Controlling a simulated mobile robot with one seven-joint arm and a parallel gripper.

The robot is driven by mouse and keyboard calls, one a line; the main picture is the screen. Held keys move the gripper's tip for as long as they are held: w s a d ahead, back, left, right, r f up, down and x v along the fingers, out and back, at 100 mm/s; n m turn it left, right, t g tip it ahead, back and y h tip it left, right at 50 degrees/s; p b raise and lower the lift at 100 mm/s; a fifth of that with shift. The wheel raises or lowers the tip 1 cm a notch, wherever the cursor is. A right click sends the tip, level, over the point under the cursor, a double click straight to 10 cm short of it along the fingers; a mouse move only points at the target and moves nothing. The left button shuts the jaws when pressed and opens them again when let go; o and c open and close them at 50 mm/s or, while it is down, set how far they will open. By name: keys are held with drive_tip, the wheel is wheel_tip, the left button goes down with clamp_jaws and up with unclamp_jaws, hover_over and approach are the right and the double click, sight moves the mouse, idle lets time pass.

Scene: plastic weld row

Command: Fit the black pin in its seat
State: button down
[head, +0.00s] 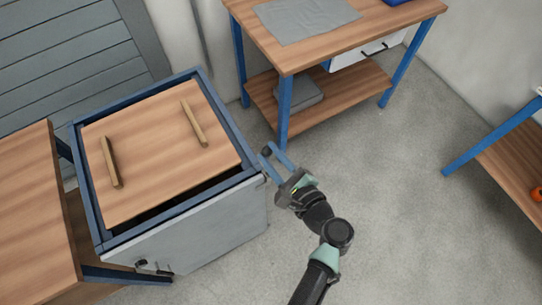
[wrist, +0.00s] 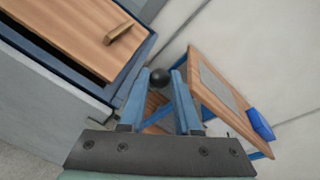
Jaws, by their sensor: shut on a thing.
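My gripper (head: 269,154) is just off the right corner of a blue-framed cabinet. In the wrist view its two blue fingers (wrist: 159,82) are shut on the black pin. The pin shows as a round black head (wrist: 158,76) between the fingertips, and as a small dark spot (head: 266,151) in the head view. The rest of the pin is hidden by the fingers. The cabinet (head: 190,225) has a grey front and a wooden top panel (head: 160,150) with two wooden bars. I cannot make out the pin's seat in either view.
A workbench (head: 310,50) with blue legs and a lower shelf stands behind my gripper, with a grey mat (head: 305,18) on top. Another wooden table (head: 30,220) adjoins the cabinet at left. Dark fittings (head: 150,266) stick out of the cabinet front. Open floor (head: 400,190) lies right.

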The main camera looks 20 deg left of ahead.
wheel_tip(320, 180, down, 5)
drive_tip(key=b, duration=0.4)
drive_tip(key=shift+b, duration=0.4)
drive_tip(key=shift+s+r+p, duration=0.1)
drive_tip(key=shift+p, duration=0.25)
idle(0.6)
drive_tip(key=shift+f, duration=0.2)
drive_tip(key=shift+f+b, duration=0.9)
drive_tip(key=shift+f, duration=0.25)
idle(0.6)
drive_tip(key=shift+f+b, duration=0.75)
drive_tip(key=shift+f, duration=0.45)
idle(0.9)
